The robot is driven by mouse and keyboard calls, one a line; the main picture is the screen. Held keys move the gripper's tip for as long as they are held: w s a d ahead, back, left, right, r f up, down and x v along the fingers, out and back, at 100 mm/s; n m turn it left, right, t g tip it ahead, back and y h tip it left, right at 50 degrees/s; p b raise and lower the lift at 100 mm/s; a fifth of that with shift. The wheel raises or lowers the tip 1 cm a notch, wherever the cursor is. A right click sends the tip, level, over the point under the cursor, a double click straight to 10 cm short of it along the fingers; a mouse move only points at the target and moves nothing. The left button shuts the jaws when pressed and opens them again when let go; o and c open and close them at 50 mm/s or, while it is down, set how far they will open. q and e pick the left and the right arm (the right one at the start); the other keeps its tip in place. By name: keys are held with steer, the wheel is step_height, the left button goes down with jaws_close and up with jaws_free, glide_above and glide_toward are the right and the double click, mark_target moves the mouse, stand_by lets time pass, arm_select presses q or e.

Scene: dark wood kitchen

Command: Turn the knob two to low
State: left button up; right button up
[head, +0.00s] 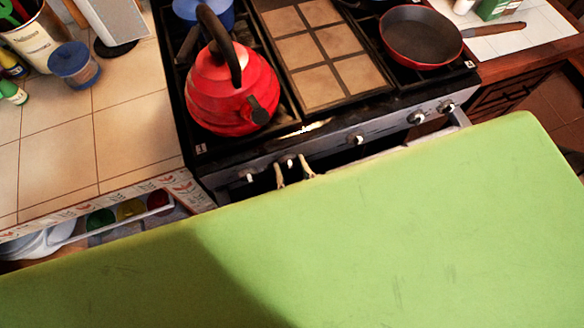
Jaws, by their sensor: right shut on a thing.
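The stove front (330,150) carries a row of pale knobs below the black cooktop. The second knob from the left (290,161) sits between the two pale fingertips of my right gripper (292,167), which is shut on it. The leftmost knob (248,177) is just left of the gripper and apart from it. Another knob (355,139) is to the right, with more knobs (415,118) further right. The knob's pointer and its setting are too small to read. The rest of the right gripper is hidden by the green surface in front. My left gripper is not in view.
A red kettle (232,92) stands on the front left burner with a blue pot (188,10) behind it. A dark pan with a red rim (420,38) is on the right. An open drawer (125,213) with coloured items is at the lower left.

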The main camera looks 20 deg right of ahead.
steer(key=shift+n, duration=0.7)
steer(key=n+p, duration=0.1)
steer(key=n, duration=0.4)
steer(key=shift+p, duration=0.3)
steer(key=n+p, duration=0.1)
steer(key=n, duration=0.2)
steer(key=shift+n, duration=0.4)
steer(key=n, duration=0.3)
steer(key=shift+n+p, duration=0.3)
steer(key=shift+p, duration=0.1)
steer(key=n+p, duration=0.1)
steer(key=n, duration=0.5)
steer(key=shift+p, duration=0.3)
steer(key=n+p, duration=0.1)
steer(key=n, duration=0.5)
steer(key=shift+w+n, duration=0.1)
steer(key=shift+n, duration=0.3)
